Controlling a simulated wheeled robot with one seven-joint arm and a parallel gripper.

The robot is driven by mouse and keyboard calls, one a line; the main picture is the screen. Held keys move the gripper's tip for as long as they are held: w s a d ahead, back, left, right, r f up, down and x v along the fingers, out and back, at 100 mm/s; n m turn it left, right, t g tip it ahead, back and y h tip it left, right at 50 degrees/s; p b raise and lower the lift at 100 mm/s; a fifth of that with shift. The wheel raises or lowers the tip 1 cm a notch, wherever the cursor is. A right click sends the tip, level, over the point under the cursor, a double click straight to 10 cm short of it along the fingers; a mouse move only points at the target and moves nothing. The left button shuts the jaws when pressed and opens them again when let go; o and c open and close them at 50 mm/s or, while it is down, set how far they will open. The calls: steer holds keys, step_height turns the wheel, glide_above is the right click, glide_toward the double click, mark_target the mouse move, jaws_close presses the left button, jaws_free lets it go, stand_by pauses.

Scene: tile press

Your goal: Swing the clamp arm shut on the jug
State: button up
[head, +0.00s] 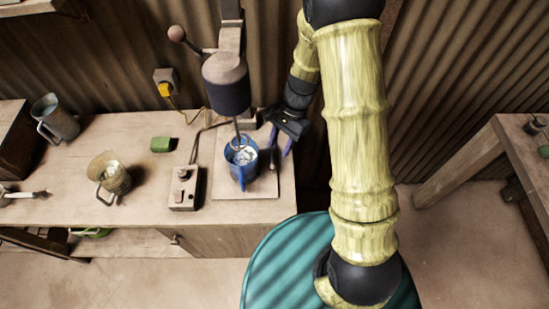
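The blue jug (249,173) stands upright on a pale base plate (228,189), under the press head, with pale stuff inside it. Its handle faces the front. A short dark bar (258,189) lies on the plate to the front right of the jug; it may be the clamp arm, but it is too small to be sure. My gripper (279,147) is just right of the jug, pointing down. Its two fingers are apart with nothing seen between them. Whether a finger touches the jug cannot be told.
The press (227,84) with a ball-ended lever rises behind the jug. A switch box (184,187) is left of the plate.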

mark_target(272, 166)
steer(key=x, duration=0.5)
steer(key=shift+s+a+f+p, duration=0.1)
steer(key=shift+s+f+p, duration=0.05)
steer(key=shift+f+p, duration=0.15)
steer(key=shift+a+f, duration=0.2)
steer(key=shift+f, duration=0.45)
steer(key=shift+s, duration=0.1)
steer(key=shift+s, duration=0.1)
jaws_close()
